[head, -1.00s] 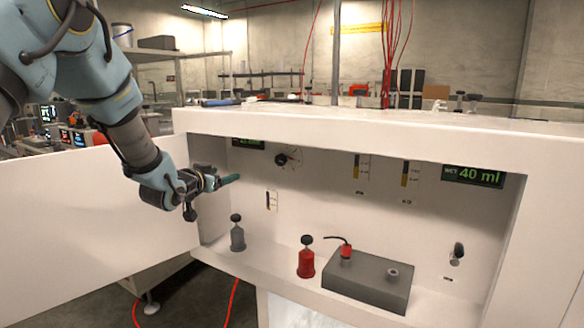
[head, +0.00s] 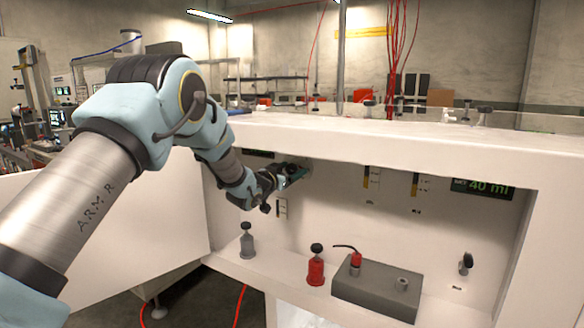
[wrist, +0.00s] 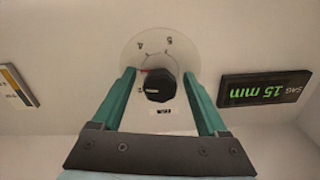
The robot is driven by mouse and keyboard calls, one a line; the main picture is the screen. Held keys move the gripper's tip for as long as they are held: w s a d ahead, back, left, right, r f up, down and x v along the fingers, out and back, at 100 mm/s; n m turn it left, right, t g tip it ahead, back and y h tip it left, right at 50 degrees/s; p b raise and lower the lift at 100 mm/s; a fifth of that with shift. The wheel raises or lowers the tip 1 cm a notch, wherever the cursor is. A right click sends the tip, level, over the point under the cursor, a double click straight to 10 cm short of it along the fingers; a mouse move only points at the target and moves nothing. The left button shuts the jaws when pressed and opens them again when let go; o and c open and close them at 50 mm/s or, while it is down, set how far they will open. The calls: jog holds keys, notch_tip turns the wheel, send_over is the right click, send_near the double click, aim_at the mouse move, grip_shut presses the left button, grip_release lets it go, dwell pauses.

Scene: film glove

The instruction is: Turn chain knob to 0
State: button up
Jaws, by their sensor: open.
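The black knob (wrist: 160,86) sits on a pale round dial (wrist: 133,52) on the back wall, seen upside down in the wrist view. Markings stand around the dial's rim, and a small red mark shows at the knob's upper left. My gripper (wrist: 159,73) is open, its two green fingers on either side of the knob with gaps to it. I cannot tell whether the fingertips reach the dial face. In the head view my gripper (head: 296,177) is at the upper left of the back wall and hides most of the knob.
A "40 ml" display (head: 487,187) is at right. The cabinet's top edge (head: 400,140) overhangs my gripper.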

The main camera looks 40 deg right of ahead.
jog(key=shift+w+d, duration=0.1)
jog(key=shift+d, duration=0.15)
grip_shut()
dwell(0.5)
